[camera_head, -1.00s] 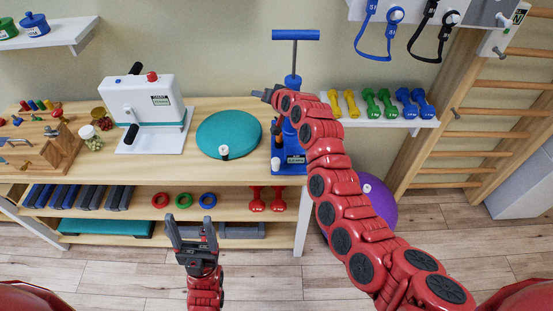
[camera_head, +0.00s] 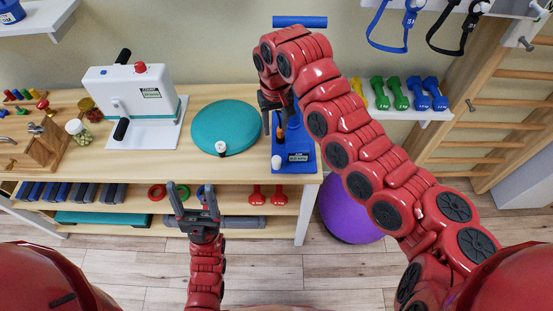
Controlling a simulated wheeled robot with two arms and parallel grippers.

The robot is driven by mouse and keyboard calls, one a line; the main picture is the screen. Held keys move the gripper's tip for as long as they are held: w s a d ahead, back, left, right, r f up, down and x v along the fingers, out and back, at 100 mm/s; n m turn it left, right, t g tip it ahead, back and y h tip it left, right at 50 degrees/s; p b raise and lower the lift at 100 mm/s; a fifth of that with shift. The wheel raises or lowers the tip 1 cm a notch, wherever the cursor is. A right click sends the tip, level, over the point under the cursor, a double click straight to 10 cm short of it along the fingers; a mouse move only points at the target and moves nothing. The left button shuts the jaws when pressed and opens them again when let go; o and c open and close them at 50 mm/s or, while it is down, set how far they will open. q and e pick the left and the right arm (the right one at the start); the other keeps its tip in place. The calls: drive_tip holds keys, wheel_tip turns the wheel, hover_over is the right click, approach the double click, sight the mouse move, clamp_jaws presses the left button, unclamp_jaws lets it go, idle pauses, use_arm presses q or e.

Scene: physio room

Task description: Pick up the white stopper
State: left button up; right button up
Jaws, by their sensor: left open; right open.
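A small white rounded piece (camera_head: 276,162), which looks like the white stopper, sits on the front left of the blue pump's base (camera_head: 306,167). A second small pale piece with a dark top (camera_head: 221,147) is on the teal disc (camera_head: 226,122); I cannot tell exactly what it is. My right gripper (camera_head: 274,132) is open, points down over the blue base, and is above and apart from the white piece. It and its wrist hide much of the pump's column. My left gripper (camera_head: 191,193) is open and empty in front of the table's lower shelf.
A white press-like device (camera_head: 135,95) stands left of the disc, with jars (camera_head: 78,130) and a wooden peg board beside it. Coloured dumbbells (camera_head: 420,93) rest on a wall shelf to the right. A purple ball (camera_head: 345,212) lies on the floor.

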hover_over(277, 159)
drive_tip(key=f, duration=0.7)
drive_tip(key=shift+w+a+f+b, duration=0.25)
drive_tip(key=shift+a+b, duration=0.05)
drive_tip(key=shift+b, duration=0.1)
drive_tip(key=shift+d+f+p, duration=0.1)
drive_tip(key=shift+f+p, duration=0.3)
drive_tip(key=shift+p, duration=0.05)
drive_tip(key=shift+w+f, duration=0.1)
drive_tip(key=shift+f, duration=0.3)
drive_tip(key=shift+f+p, duration=0.35)
drive_tip(key=shift+f, duration=0.05)
drive_tip(key=f, duration=0.1)
drive_tip(key=f+p, duration=0.1)
drive_tip(key=f, duration=0.1)
drive_tip(key=f+p, duration=0.1)
drive_tip(key=shift+s+d+f, duration=0.15)
drive_tip(key=shift+s+f, duration=0.05)
drive_tip(key=shift+s, duration=0.15)
drive_tip(key=shift+f, duration=0.2)
clamp_jaws()
